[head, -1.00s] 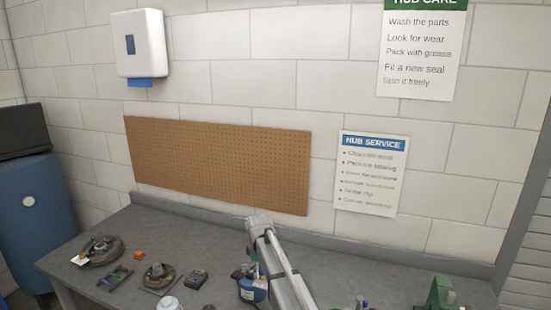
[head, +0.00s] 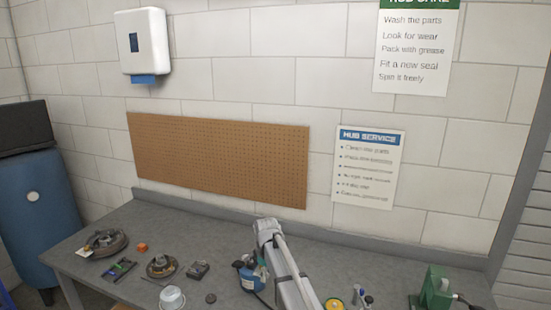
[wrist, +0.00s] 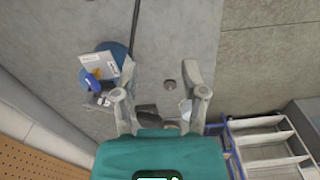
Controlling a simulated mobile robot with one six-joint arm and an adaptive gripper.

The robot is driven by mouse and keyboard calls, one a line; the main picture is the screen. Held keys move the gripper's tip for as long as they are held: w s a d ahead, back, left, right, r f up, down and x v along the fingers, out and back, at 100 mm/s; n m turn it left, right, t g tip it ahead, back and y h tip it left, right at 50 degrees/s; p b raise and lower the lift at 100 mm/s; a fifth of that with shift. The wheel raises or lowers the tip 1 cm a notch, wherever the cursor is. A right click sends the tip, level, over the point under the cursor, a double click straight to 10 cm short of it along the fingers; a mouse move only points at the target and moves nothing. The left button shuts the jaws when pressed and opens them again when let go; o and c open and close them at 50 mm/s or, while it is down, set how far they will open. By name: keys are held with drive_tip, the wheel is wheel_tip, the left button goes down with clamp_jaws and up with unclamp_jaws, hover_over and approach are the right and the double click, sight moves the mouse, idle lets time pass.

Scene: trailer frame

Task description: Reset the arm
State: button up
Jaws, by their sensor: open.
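My gripper (wrist: 162,95) is open in the wrist view, its two grey fingers apart with nothing held between them. Dark and pale items beyond the teal gripper body are partly covered. In the head view my arm rises over the bench front; the fingers cannot be made out there.
A green tool (head: 433,288) is at right. Pegboard (head: 220,160) and wall are behind. A blue-framed rack (wrist: 265,145) shows lower right.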

drive_tip(key=s+d+f+m+b, duration=0.4)
drive_tip(key=s+d+m, duration=0.2)
drive_tip(key=s+d, duration=0.4)
drive_tip(key=s+d+f+m+b, duration=0.4)
drive_tip(key=s+d, duration=0.6)
drive_tip(key=s, duration=0.4)
drive_tip(key=f+m, duration=0.1)
drive_tip(key=m, duration=0.1)
drive_tip(key=shift+s+d+m+b, duration=0.2)
drive_tip(key=shift+m+b, duration=0.1)
drive_tip(key=shift+b, duration=0.1)
